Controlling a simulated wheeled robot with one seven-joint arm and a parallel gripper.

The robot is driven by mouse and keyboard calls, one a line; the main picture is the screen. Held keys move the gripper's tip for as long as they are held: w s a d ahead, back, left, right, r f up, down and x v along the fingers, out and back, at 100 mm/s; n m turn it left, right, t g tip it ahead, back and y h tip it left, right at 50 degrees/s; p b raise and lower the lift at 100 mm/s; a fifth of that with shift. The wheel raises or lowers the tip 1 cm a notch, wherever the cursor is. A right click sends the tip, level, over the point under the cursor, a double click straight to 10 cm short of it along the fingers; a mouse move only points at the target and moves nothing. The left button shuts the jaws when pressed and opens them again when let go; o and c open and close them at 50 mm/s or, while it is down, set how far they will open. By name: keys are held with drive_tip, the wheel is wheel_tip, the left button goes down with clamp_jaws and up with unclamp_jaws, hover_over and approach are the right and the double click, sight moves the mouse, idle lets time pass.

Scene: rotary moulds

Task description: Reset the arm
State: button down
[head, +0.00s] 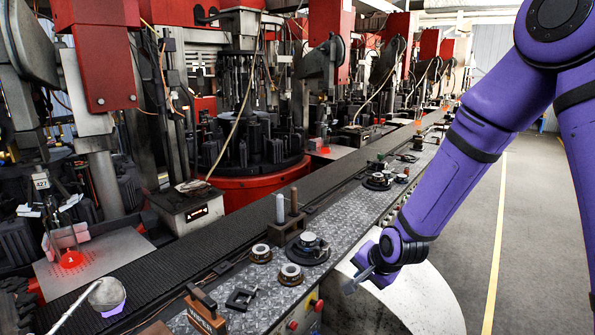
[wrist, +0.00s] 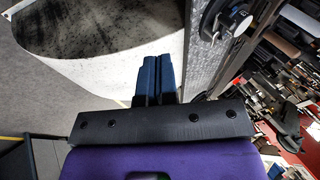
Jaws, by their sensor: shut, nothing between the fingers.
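My purple arm comes down from the upper right in the head view. My gripper (head: 357,281) is at its end, beside the near edge of the metal bench and above a pale rounded surface. In the wrist view my gripper (wrist: 157,58) shows as two dark blue fingers side by side, closed together with nothing between them. The fingertips are apart from the bench and touch nothing that I can see.
A metal-plate bench (head: 228,278) carries round fittings (head: 290,274) and a block with upright pins (head: 287,229). A dark conveyor belt (head: 150,268) runs behind it, with red machines beyond. The pale rounded surface (head: 420,300) lies below my gripper. Grey floor (head: 545,230) is open at right.

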drive_tip(key=s+d+r+n+h, duration=0.15)
drive_tip(key=s+d+r, duration=0.35)
drive_tip(key=r, duration=0.5)
drive_tip(key=s+d+r+n+h, duration=0.1)
drive_tip(key=s+d+r+n, duration=0.3)
drive_tip(key=r, duration=0.6)
drive_tip(key=s+d+r+n, duration=0.1)
drive_tip(key=s+r, duration=0.3)
drive_tip(key=s, duration=0.5)
drive_tip(key=s+d+r+n, duration=0.1)
drive_tip(key=s+d+r, duration=0.3)
drive_tip(key=s, duration=0.6)
drive_tip(key=shift+s+d+r+g+h, duration=0.15)
drive_tip(key=shift+d+r+g+h, duration=0.2)
drive_tip(key=shift+r, duration=0.3)
drive_tip(key=shift+a, duration=0.1)
